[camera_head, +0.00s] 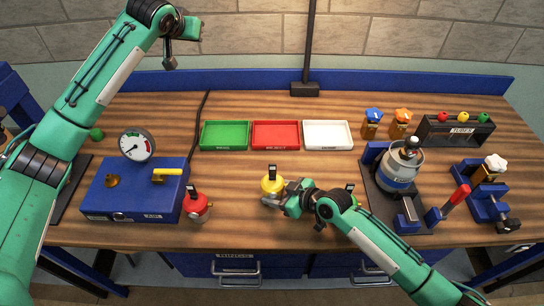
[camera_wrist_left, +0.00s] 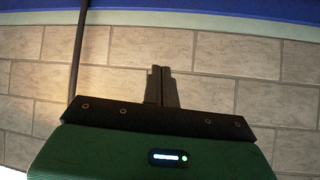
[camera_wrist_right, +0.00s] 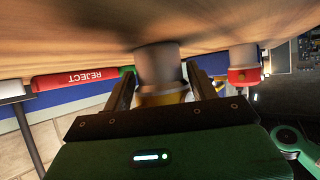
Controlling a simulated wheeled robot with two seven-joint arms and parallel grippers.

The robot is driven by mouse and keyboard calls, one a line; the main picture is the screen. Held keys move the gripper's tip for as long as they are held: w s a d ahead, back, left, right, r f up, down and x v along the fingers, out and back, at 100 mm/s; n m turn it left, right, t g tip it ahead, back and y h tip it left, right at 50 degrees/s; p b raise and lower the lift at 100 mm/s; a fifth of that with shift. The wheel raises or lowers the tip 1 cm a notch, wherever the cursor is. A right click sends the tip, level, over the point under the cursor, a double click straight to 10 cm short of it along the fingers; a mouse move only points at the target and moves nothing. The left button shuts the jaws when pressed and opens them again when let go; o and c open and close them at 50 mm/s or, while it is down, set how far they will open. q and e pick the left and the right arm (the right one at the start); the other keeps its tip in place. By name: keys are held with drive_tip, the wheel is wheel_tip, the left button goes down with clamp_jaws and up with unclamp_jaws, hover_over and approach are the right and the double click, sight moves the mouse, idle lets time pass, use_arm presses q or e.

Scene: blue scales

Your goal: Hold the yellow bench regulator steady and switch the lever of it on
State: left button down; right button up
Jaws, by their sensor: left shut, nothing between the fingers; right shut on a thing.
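A small yellow unit (camera_head: 271,182) with a dark top stands on the bench at front centre; I take it as the yellow regulator. My right gripper (camera_head: 280,197) is shut on it from its right side. In the right wrist view, its grey and yellow body (camera_wrist_right: 162,75) is between the fingers, close to the wood. Its lever cannot be made out.
A red unit (camera_head: 196,207) stands between the blue box and the yellow unit. Green (camera_head: 224,147), red (camera_head: 275,147) and white (camera_head: 328,147) trays lie behind. A metal canister (camera_head: 397,170) and a blue vise (camera_head: 485,203) occupy the right. Bare wood lies before the trays.

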use_arm(q)
drive_tip(key=s+d+f+n+g, duration=0.1)
drive_tip(key=s+d+f+g, duration=0.1)
drive_tip(key=s+d+f, duration=0.4)
drive_tip(key=s+d+f+g, duration=0.2)
drive_tip(key=s+d+f, duration=0.3)
drive_tip(key=d, duration=0.4)
drive_tip(key=n+g+y, duration=0.2)
hover_over(273, 170)
drive_tip(key=w, duration=0.2)
wheel_tip(273, 170, down, 3)
drive_tip(key=shift+a, duration=0.1)
drive_tip(key=f, duration=0.9)
drive_tip(key=shift+w+f, duration=0.2)
drive_tip(key=shift+s, duration=0.5)
drive_tip(key=shift+s, duration=0.1)
